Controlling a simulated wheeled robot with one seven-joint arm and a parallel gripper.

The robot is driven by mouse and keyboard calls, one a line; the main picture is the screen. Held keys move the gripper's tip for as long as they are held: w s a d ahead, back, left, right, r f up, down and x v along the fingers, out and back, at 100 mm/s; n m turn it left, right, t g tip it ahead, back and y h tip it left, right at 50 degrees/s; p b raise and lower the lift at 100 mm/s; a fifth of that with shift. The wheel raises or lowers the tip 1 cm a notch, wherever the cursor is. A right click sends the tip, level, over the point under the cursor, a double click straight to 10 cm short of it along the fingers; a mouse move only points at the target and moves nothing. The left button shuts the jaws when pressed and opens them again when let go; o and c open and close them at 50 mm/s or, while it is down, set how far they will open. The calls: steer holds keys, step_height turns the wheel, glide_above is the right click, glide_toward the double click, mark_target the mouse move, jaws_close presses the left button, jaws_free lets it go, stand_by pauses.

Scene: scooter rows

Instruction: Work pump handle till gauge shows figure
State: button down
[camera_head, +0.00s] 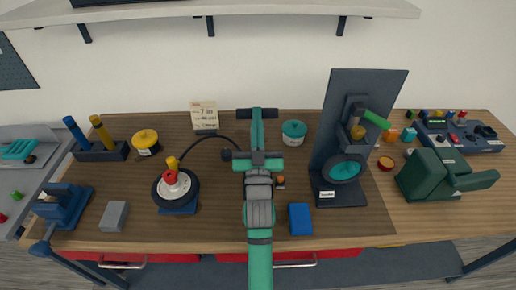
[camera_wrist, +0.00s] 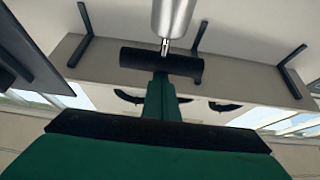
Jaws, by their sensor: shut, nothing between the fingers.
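In the head view my green arm crosses the middle of the bench. In the wrist view the gripper (camera_wrist: 161,62) points up toward a shelf.
A blue block (camera_head: 300,219) sits beside my arm. The shelf (camera_head: 250,9) hangs above the bench.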

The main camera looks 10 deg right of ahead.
steer(key=v, duration=1)
steer(key=shift+s+r, duration=0.2)
steer(key=shift+r, duration=0.15)
steer(key=shift+a, duration=0.1)
steer(key=shift+a, duration=0.1)
steer(key=shift+s, duration=0.1)
stand_by(0.6)
